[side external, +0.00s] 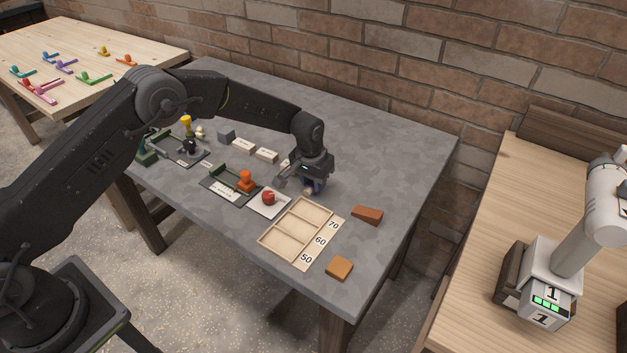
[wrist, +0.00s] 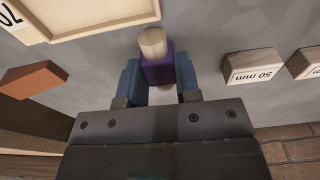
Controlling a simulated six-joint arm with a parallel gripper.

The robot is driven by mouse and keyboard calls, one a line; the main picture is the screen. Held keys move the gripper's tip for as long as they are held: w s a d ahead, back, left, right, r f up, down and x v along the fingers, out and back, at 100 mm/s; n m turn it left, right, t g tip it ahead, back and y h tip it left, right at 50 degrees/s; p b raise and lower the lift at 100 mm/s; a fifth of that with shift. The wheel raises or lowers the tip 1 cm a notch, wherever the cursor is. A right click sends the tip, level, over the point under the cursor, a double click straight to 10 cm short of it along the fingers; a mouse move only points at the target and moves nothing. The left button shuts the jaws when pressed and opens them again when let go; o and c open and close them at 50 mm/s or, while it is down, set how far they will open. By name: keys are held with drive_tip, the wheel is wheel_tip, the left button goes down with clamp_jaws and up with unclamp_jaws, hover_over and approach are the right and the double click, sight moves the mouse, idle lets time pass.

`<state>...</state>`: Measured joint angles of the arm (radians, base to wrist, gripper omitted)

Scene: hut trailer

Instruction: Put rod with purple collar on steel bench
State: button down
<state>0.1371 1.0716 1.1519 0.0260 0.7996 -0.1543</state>
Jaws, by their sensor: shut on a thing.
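The rod with the purple collar (wrist: 156,69) is between the blue fingers of my gripper (wrist: 160,82) in the wrist view. Its pale wooden end (wrist: 152,41) sticks out past the fingertips. My gripper is shut on the collar. In the side view my gripper (side external: 311,187) is low over the grey steel bench (side external: 385,150), behind the wooden tray, and hides most of the rod. I cannot tell whether the rod touches the bench.
A compartment tray (side external: 290,258) marked 70, 60 and 50 lies nearby. Brown wedge (side external: 367,215), tan block (side external: 340,268), red ball-like thing (side external: 268,198) and labelled blocks (side external: 266,155) stand around. Orange part (side external: 246,180) sits on a fixture. Bench is clear toward the back right.

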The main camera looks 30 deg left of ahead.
sight(310, 186)
drive_tip(key=c, duration=0.8)
unclamp_jaws()
drive_tip(key=shift+f, duration=0.1)
drive_tip(key=s+a+r, duration=0.1)
drive_tip(key=s+r, duration=0.2)
drive_tip(key=r, duration=0.5)
drive_tip(key=s+a+r+t, duration=0.1)
drive_tip(key=s+r, duration=0.2)
drive_tip(key=r, duration=0.5)
drive_tip(key=s+a+r, duration=0.1)
drive_tip(key=s+r, duration=0.2)
drive_tip(key=r, duration=0.5)
drive_tip(key=s+a+r+t, duration=0.1)
drive_tip(key=s+a+r, duration=0.1)
drive_tip(key=s+r, duration=0.6)
drive_tip(key=s+a+f, duration=0.1)
drive_tip(key=s, duration=0.5)
drive_tip(key=s+f+t, duration=0.1)
drive_tip(key=s, duration=0.6)
drive_tip(key=s+a+f+t, duration=0.1)
drive_tip(key=s, duration=0.6)
drive_tip(key=shift+a, duration=0.3)
